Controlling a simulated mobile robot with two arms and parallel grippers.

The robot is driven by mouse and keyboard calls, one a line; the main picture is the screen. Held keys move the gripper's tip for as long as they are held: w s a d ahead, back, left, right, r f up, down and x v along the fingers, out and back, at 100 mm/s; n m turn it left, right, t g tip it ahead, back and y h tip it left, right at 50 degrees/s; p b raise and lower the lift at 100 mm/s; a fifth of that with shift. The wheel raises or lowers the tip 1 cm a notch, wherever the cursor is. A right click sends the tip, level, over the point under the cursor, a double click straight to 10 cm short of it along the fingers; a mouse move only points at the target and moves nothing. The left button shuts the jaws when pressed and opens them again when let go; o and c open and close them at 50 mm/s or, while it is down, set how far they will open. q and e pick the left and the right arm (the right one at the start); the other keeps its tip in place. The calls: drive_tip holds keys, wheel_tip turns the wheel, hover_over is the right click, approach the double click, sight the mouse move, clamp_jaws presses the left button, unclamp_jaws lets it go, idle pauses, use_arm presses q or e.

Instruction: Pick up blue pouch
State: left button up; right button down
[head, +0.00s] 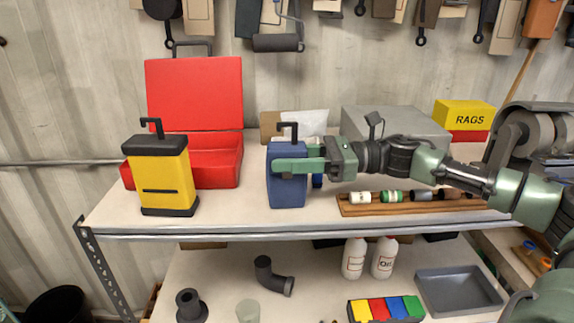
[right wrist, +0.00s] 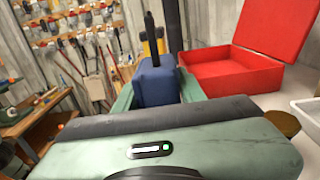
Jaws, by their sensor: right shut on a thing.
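The blue pouch (head: 288,191) is upright at the middle of the top shelf, with a dark hook on top. My right gripper (head: 291,164) reaches it from the right and is shut on its upper part, one green finger across its front. The far finger is mostly hidden behind the pouch. In the right wrist view the blue pouch (right wrist: 158,84) sits between the green fingers (right wrist: 157,92). I cannot tell whether its base touches the shelf. My left gripper is not in view.
A yellow pouch-like case (head: 163,178) with a hook stands left, before an open red toolbox (head: 213,160). A wooden rack (head: 410,208) of small bottles lies right of the blue pouch. A grey box (head: 395,128) and yellow rags box (head: 464,114) stand behind.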

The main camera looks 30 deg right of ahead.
wheel_tip(320, 180, up, 8)
drive_tip(key=shift+f, duration=0.15)
wheel_tip(320, 180, up, 12)
drive_tip(key=p, duration=0.1)
drive_tip(key=shift+p, duration=0.3)
drive_tip(key=shift+d, duration=0.1)
idle(0.4)
